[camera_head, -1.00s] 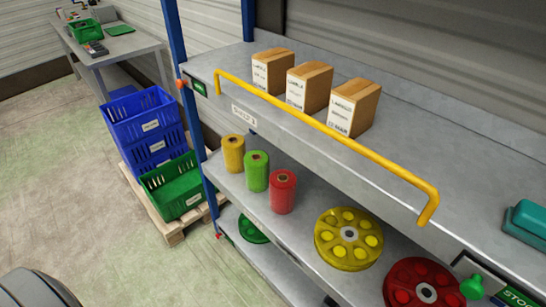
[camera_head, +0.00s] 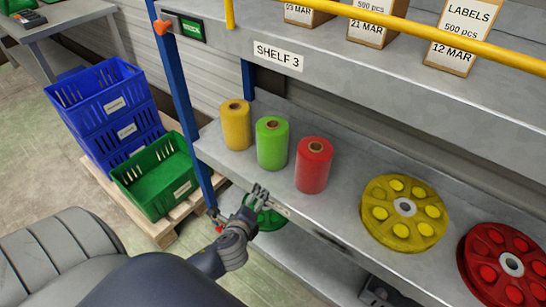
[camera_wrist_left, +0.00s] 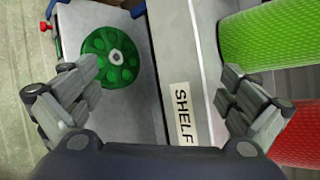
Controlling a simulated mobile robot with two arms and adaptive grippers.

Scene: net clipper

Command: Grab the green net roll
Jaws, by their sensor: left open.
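The green net roll (camera_head: 272,144) stands upright on the middle shelf between a yellow roll (camera_head: 235,126) and a red roll (camera_head: 312,166). My left gripper (camera_head: 268,203) is open and empty at the front edge of that shelf, in front of and below the green roll. In the left wrist view, my spread fingers (camera_wrist_left: 157,100) have the shelf edge between them. The green net roll (camera_wrist_left: 265,40) shows at the upper right there, beyond the right finger, with the red roll (camera_wrist_left: 303,135) below it. My right gripper is not in view.
A yellow reel (camera_head: 404,212) and a red reel (camera_head: 507,265) lie right of the rolls. A green reel (camera_wrist_left: 110,57) lies on the lower shelf. The upper shelf, with a yellow rail (camera_head: 430,42), overhangs behind. Blue crates (camera_head: 112,118) and a green crate (camera_head: 160,178) stand left.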

